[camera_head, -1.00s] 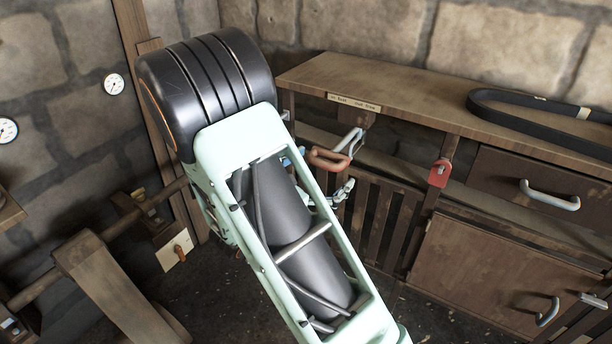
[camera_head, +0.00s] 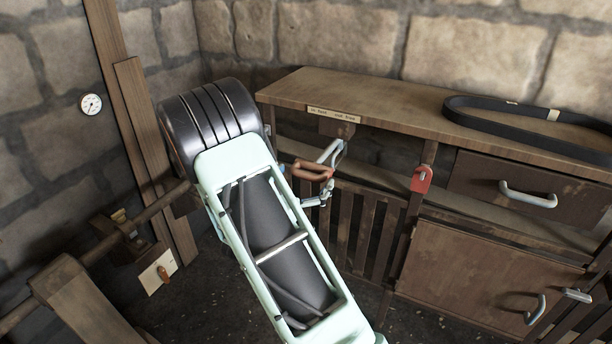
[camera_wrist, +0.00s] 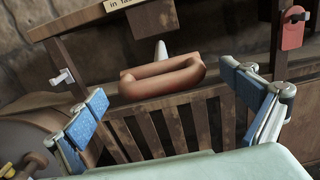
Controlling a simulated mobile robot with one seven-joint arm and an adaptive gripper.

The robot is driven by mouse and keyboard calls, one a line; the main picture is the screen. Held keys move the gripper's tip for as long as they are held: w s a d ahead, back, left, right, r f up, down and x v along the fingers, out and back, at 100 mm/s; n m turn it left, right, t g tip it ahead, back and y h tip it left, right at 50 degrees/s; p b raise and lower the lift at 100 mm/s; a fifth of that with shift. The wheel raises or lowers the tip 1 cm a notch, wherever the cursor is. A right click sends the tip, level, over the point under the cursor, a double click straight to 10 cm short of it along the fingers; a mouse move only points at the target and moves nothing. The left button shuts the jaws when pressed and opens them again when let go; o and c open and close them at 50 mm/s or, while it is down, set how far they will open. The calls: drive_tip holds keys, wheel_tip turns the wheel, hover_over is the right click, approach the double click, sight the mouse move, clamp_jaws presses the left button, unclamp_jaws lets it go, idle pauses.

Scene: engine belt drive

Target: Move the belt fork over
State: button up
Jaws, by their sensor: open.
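The belt fork's lever shows in the head view as a pale metal arm (camera_head: 331,152) with a rounded red-brown grip (camera_head: 313,171), under the front edge of the bench. In the wrist view the grip (camera_wrist: 160,79) is a thick loop lying across the picture, with a pale stem rising behind it. My gripper (camera_wrist: 166,96) is open, with one blue-padded finger on each side of the grip. No contact with the grip shows. In the head view my arm hides most of the gripper; only a pale finger part (camera_head: 321,196) shows just below the grip.
A wooden bench (camera_head: 410,112) carries a black belt loop (camera_head: 480,118). A label plate (camera_head: 333,114) is on its front edge. A red tag (camera_head: 422,179) hangs right of the lever. A slatted panel (camera_head: 365,220) stands below. A wooden shaft and frame (camera_head: 75,290) are at the left.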

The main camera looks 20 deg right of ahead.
drive_tip(key=shift+w+d, duration=0.15)
drive_tip(key=shift+d, duration=0.05)
drive_tip(key=c, duration=1.7)
drive_tip(key=shift+o, duration=0.2)
drive_tip(key=b+x, duration=0.1)
drive_tip(key=x, duration=0.8)
drive_tip(key=shift+w+d+r+b, duration=0.2)
drive_tip(key=shift+w+d+b, duration=0.1)
drive_tip(key=shift+b, duration=0.1)
